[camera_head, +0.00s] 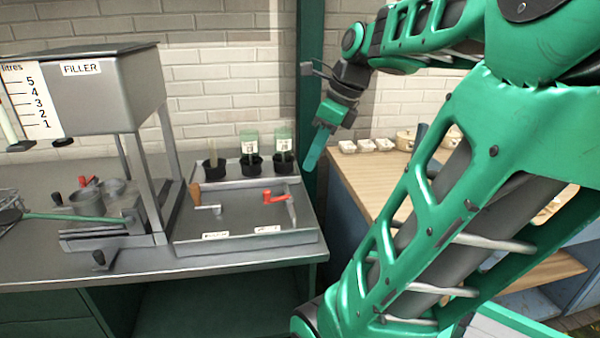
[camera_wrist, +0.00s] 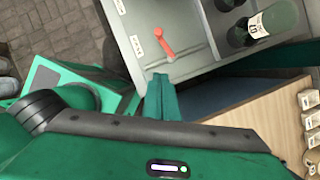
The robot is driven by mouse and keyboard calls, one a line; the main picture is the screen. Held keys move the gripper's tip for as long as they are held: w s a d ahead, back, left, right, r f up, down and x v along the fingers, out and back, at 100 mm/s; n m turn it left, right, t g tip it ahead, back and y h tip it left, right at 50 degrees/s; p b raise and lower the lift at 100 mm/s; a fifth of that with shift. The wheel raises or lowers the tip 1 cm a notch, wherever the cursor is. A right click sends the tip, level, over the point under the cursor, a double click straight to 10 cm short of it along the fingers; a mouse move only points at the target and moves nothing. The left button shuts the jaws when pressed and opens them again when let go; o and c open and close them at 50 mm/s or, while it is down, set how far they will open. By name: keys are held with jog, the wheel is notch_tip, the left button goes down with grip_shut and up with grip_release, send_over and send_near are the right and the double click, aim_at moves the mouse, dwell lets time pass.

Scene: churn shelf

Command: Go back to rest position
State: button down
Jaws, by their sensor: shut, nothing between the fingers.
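My gripper (camera_head: 318,146) hangs in the air on my bent green arm in the head view. It is to the right of the grey metal tray and near the green post. Its narrow green fingers point down and are together, with nothing held between them. In the wrist view my gripper (camera_wrist: 160,95) shows as a closed green pair of fingers in the middle. It is apart from the bench and the wooden counter.
A grey tray (camera_head: 250,243) holds a red-handled crank (camera_head: 277,197) and a second crank. Bottles in black cups stand behind. The filler machine (camera_head: 100,90) is left. A green post (camera_head: 310,60) and a wooden counter (camera_head: 372,185) with small white containers are close by.

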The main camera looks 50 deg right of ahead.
jog(key=shift+s+r, duration=0.15)
jog(key=shift+r, duration=0.25)
dwell(0.4)
jog(key=s+a+f+n+g, duration=0.1)
jog(key=a+f+n, duration=0.3)
jog(key=n, duration=0.4)
jog(key=s+a+f+n+g, duration=0.1)
jog(key=s+a+f+n, duration=0.2)
jog(key=n, duration=0.6)
jog(key=s+a+f+n+g+h, duration=0.1)
jog(key=s+a+f+n+g, duration=0.1)
jog(key=a+f+n, duration=0.2)
notch_tip(320, 180, down, 3)
jog(key=n, duration=0.4)
jog(key=shift+a+f+n, duration=0.15)
jog(key=shift+a+n, duration=0.2)
jog(key=shift+n, duration=0.05)
